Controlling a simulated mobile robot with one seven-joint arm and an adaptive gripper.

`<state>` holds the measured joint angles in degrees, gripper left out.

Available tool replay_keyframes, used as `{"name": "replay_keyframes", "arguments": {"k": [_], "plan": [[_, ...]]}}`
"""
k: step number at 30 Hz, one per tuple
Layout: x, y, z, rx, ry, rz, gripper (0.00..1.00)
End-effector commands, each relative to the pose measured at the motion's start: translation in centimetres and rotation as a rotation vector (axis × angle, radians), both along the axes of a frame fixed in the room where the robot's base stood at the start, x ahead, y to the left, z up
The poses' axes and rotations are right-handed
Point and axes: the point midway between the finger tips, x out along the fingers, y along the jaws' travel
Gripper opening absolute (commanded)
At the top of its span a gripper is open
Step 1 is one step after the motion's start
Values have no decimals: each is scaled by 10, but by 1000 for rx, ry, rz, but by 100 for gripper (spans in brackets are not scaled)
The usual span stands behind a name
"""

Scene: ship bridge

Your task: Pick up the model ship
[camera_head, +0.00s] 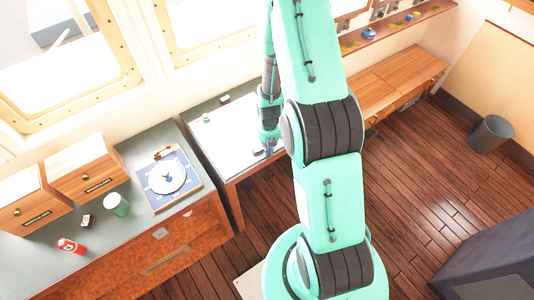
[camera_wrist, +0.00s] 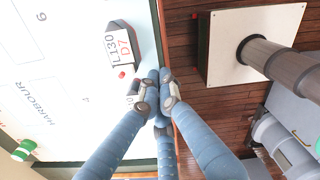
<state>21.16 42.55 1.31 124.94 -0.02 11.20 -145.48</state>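I cannot identify the model ship for certain. A small grey-sided block with a white top marked "L130 D7" (camera_wrist: 120,46) and one tapered end lies on the chart table in the wrist view. It may be the ship. My gripper (camera_wrist: 157,92) has its fingertips close together just below this block in that view, near the table's edge. I see nothing clearly held. In the head view my gripper (camera_head: 268,148) is low over the white chart (camera_head: 232,140), beside a small grey item (camera_head: 257,150).
A green object (camera_head: 206,118) and a dark item (camera_head: 224,98) stand on the chart table. A bin (camera_head: 491,136) stands right on open floor.

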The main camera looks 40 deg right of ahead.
Motion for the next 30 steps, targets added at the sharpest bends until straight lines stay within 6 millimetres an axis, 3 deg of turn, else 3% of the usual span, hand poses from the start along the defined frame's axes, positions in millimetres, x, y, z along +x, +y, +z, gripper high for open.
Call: {"name": "replay_keyframes", "arguments": {"k": [20, 30], "plan": [[8, -12, -1, 0, -1, 0, 0], [40, -58, -3, -1, -3, -2, 0]]}}
